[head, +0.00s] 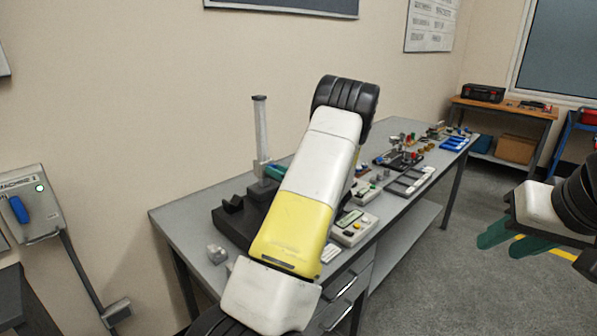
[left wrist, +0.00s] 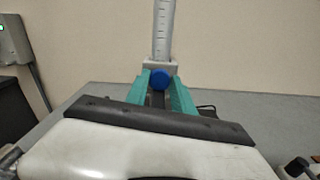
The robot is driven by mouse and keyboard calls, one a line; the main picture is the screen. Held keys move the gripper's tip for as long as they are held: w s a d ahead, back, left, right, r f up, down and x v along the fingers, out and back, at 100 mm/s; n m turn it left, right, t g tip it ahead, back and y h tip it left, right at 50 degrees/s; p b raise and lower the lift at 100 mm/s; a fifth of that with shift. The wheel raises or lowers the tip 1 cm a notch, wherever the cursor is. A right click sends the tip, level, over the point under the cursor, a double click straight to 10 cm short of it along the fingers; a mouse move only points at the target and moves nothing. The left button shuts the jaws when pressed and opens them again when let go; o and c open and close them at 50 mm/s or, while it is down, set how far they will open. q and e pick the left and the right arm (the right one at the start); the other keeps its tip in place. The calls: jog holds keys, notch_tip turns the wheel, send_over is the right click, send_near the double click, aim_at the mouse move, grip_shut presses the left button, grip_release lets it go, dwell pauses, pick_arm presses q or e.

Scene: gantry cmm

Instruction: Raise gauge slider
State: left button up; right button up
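The height gauge stands on the workbench, with its grey upright column (head: 261,130) rising from a dark base. In the left wrist view the graduated column (left wrist: 163,30) is straight ahead. Its pale slider (left wrist: 148,66) is low on the column, with a blue knob (left wrist: 161,79) in front. My left gripper (left wrist: 161,84) has one teal finger on each side of the knob. Whether the fingers touch it is unclear. In the head view my left arm hides most of this gripper; a bit of teal (head: 273,172) shows beside the column. My right gripper (head: 512,240) is empty, fingers apart, over the floor.
Black V-shaped blocks (head: 235,212) lie by the gauge on the workbench (head: 180,218). A small grey part (head: 217,254) sits near its left end. A keypad device (head: 354,227) and several small parts lie further right. A wall panel (head: 30,207) is at left.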

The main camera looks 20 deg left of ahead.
pick_arm(q)
grip_shut()
dwell(1.1)
